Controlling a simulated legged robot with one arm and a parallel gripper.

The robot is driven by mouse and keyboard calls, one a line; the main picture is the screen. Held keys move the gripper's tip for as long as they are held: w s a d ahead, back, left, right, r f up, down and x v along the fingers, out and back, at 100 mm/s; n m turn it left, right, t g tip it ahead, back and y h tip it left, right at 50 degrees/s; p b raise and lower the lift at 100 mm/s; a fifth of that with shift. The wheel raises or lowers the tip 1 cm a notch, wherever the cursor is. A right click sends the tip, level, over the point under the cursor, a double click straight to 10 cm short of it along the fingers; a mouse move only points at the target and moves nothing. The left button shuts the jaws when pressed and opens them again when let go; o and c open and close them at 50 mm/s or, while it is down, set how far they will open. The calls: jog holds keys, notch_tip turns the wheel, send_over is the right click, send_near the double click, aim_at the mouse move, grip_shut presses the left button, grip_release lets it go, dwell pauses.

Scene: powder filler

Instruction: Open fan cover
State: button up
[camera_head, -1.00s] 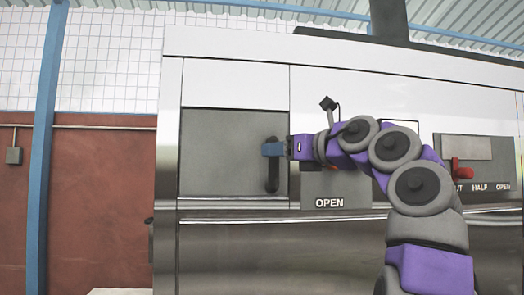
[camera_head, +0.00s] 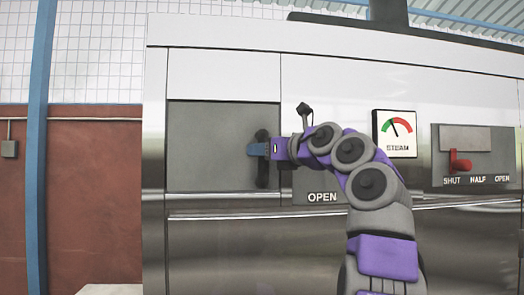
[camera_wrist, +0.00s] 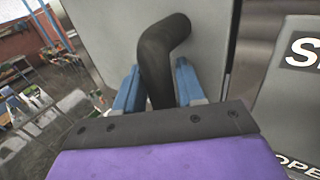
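The fan cover is a flat grey panel (camera_head: 210,145) at the upper left of the steel machine in the head view. It looks flush with the front. A black handle (camera_head: 263,172) stands upright near its right edge. My gripper (camera_head: 258,149) reaches it from the right. In the wrist view, the bent black handle (camera_wrist: 160,65) passes between the two blue fingers of my gripper (camera_wrist: 158,90). The fingers appear to touch it on both sides, so the gripper looks shut on it. The fingers hide part of the handle in the head view.
An OPEN label (camera_head: 322,197) is right of the cover. A steam gauge (camera_head: 394,133) and a red lever (camera_head: 459,163) marked SHUT, HALF, OPEN are further right. A blue post (camera_head: 40,150) stands at the left. The wrist view shows a cluttered floor area (camera_wrist: 40,105) at left.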

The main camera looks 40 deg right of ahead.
jog(key=shift+d, duration=0.25)
jog(key=shift+c, duration=0.8)
jog(key=shift+a, duration=0.3)
jog(key=c, duration=0.4)
jog(key=shift+d, duration=0.1)
grip_shut()
jog(key=shift+f, duration=0.1)
